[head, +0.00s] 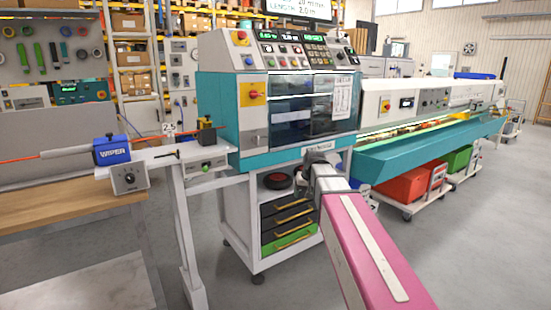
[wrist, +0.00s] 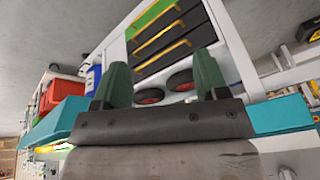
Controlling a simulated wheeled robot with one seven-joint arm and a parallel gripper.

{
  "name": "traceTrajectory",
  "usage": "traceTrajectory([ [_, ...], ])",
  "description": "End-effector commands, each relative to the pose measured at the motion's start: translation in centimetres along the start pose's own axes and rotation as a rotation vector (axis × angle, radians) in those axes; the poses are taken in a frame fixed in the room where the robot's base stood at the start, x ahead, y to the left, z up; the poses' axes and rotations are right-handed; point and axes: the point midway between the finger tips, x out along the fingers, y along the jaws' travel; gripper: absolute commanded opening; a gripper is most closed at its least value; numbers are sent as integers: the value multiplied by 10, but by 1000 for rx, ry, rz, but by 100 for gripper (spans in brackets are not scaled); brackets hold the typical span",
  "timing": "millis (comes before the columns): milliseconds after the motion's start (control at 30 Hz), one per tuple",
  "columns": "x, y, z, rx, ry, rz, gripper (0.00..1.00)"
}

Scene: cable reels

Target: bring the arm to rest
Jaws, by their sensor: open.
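My pink and white arm reaches forward from the lower right in the head view, with its end in front of the teal and white machine (head: 222,115). My gripper (wrist: 161,68) shows in the wrist view as two dark green fingers spread wide apart. Nothing is held between them. Beyond the fingers, two dark round reels with red centres lie on a white shelf, one to the left (wrist: 150,95) and one to the right (wrist: 180,79). One such reel (head: 278,181) shows in the head view under the machine; my arm covers part of that shelf.
A drawer unit (head: 288,220) stands under the machine, close to my arm. A teal trough (head: 430,148) runs to the right, with red (head: 402,186) and green (head: 456,159) bins below. A wooden bench (head: 60,212) is at left. Floor at right is clear.

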Motion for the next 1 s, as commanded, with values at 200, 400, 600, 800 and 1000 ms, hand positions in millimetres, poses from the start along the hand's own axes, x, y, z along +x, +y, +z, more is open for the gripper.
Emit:
traceTrajectory([
  [200, 54, 26, 91, 29, -98, 40, 67],
  [400, 90, 46, 170, 51, -184, 75, 67],
  [600, 114, 60, 240, 68, -261, 104, 67],
  [800, 124, 67, 276, 76, -301, 120, 67],
  [1000, 126, 69, 280, 77, -307, 123, 67],
])
